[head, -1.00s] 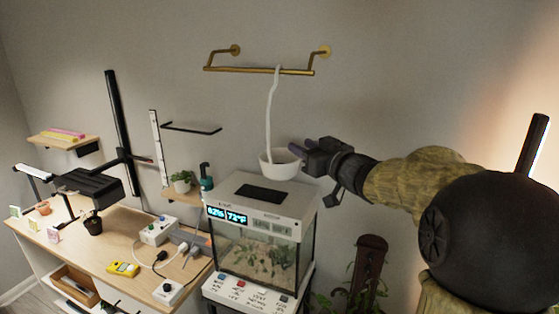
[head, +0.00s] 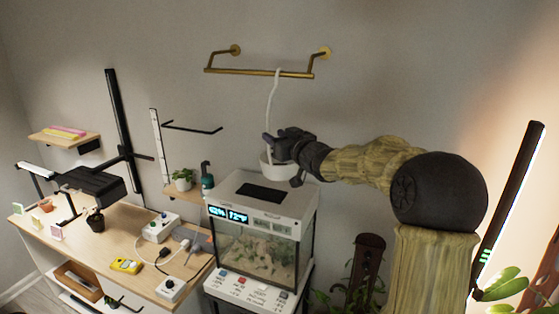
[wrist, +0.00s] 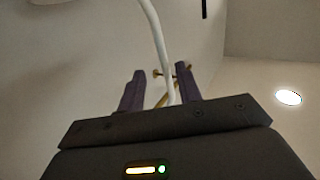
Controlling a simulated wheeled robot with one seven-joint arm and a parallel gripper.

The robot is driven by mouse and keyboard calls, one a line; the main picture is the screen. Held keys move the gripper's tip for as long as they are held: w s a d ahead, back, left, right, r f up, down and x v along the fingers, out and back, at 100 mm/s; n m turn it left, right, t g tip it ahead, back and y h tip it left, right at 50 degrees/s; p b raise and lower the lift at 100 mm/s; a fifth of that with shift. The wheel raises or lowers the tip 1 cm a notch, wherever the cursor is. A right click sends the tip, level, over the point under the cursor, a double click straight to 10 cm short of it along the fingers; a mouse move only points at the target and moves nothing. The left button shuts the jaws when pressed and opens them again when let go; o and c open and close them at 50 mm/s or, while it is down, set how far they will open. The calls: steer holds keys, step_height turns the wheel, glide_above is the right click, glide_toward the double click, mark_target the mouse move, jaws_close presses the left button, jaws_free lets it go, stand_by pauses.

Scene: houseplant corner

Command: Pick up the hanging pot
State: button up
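The white hanging pot (head: 266,171) hangs by a white cord (head: 271,110) from a brass wall rail (head: 258,71), just above the terrarium. My gripper (head: 272,143) is at the pot in the head view and hides much of its bowl. In the wrist view my gripper (wrist: 158,90) has its two purple fingers apart. The white cord (wrist: 160,45) runs up between or just beyond them; I cannot tell the depth. No finger visibly presses on it. The brass rail (wrist: 168,78) shows behind the fingers.
A terrarium (head: 262,235) with a grey lid (head: 262,197) stands just below the pot. A small shelf (head: 183,192) with a plant and a teal bottle is left of it. A workbench (head: 110,240) fills the lower left. A tall lamp (head: 508,210) stands at right.

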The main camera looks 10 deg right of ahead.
steer(key=p+x, duration=0.1)
steer(key=x, duration=0.1)
steer(key=p+x, duration=0.1)
steer(key=x, duration=0.2)
steer(key=shift+a+p, duration=0.35)
steer(key=shift+c, duration=0.2)
jaws_close()
